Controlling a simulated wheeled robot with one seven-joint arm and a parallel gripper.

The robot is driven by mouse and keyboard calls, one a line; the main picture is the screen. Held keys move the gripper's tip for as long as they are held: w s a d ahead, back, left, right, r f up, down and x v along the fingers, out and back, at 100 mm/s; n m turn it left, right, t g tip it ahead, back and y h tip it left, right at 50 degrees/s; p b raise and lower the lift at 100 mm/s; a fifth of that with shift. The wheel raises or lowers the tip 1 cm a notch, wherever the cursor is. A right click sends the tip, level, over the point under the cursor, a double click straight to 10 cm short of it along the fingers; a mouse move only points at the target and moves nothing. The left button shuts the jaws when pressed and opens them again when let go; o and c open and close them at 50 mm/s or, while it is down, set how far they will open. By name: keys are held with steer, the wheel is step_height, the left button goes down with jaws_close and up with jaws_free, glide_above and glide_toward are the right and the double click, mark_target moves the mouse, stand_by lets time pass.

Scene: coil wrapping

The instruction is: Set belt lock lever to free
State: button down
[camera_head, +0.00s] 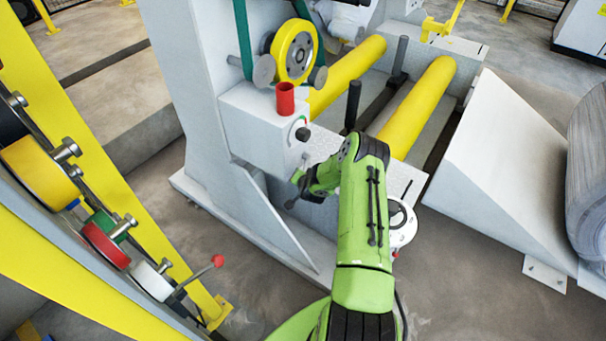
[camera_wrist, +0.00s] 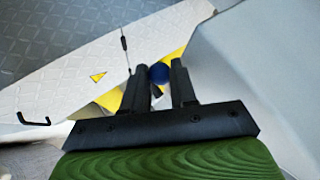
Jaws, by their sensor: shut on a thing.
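My gripper (camera_head: 299,182) is at the lower front of the grey machine box (camera_head: 262,126), at the end of my green arm. In the wrist view, the two black fingers of my gripper (camera_wrist: 159,70) are closed around a blue ball knob (camera_wrist: 158,73), which looks like the end of a lever. Most of that lever is hidden by the fingers. A short dark rod with a round end (camera_head: 290,204) shows just below my gripper in the head view. I cannot tell any free or locked marking.
A black dial knob (camera_head: 303,133) and a red cylinder (camera_head: 285,98) are on the box above my gripper. Yellow rollers (camera_head: 418,107) lie to the right. A rack of coloured rolls (camera_head: 105,244) with a red-tipped rod (camera_head: 218,261) stands at the left.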

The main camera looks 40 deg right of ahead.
steer(key=shift+s+a+r+m+g+y, duration=0.1)
steer(key=shift+r+m+g+y, duration=0.35)
steer(key=shift+r+y, duration=0.5)
steer(key=shift+w+a+r+m+g+y, duration=0.15)
steer(key=shift+r+m+g+y, duration=0.4)
steer(key=shift+y, duration=0.7)
steer(key=shift+s+a+r+m+g+y, duration=0.15)
steer(key=shift+r+m+g+y, duration=0.2)
steer(key=shift+r+y, duration=0.65)
steer(key=c, duration=0.9)
jaws_free()
steer(key=shift+r, duration=0.1)
steer(key=shift+r, duration=0.1)
